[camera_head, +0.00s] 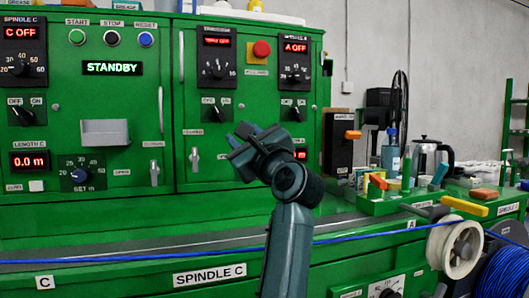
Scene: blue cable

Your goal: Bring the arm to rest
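One of my arms rises from the bottom edge just right of the middle; I take it for the right one. Its dark gripper (241,138) is in front of the green machine cabinet (150,210), pointing up and left, near the lower middle of the panel. I see nothing clearly held in it, and the finger gap is too small to make out. My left gripper is not in view. The blue cable (130,258) runs across the machine's front ledge, passes behind my forearm and continues right towards the white spool (457,248).
The cabinet carries knobs, switches and a lit STANDBY display (112,68). A red button (261,50) sits at the upper middle. At right stand a kettle (432,157), a blue bottle (391,152), a yellow-handled item (464,206) and a dark blue cable reel (505,272).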

